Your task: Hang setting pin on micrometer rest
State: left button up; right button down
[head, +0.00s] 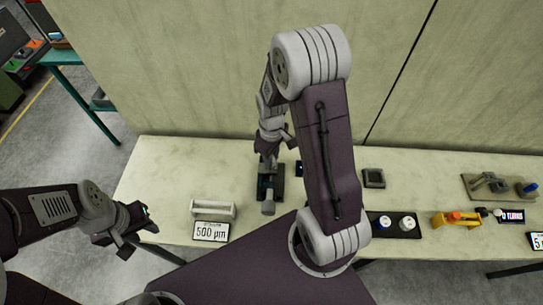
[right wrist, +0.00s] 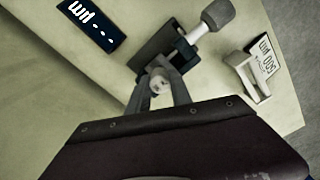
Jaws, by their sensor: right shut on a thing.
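My right gripper (head: 267,163) reaches down over the table at the end of the raised arm. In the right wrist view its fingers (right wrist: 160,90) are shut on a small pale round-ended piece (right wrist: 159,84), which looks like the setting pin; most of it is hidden. Just beyond the fingertips is a dark block (right wrist: 160,45) with a grey cylindrical knob (right wrist: 219,14), which seems to be the micrometer rest. Its knob also shows in the head view (head: 268,207). I cannot tell whether pin and block touch. My left gripper (head: 139,239) is open and empty beside the table's left end.
A white bracket (head: 214,208) with a "500 µm" label (head: 211,231) stands at the front left. A dark sign (right wrist: 92,25) lies near the block. Further right are a small dark block (head: 373,178), a black tray (head: 393,235), a yellow tool (head: 453,219) and a tan stand (head: 472,190).

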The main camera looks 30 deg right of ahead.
jog(key=shift+f+b, duration=0.95)
jog(key=shift+f, duration=0.5)
jog(key=c, duration=1.1)
grip_release()
notch_tip(320, 180, up, 9)
jog(key=shift+r, duration=0.1)
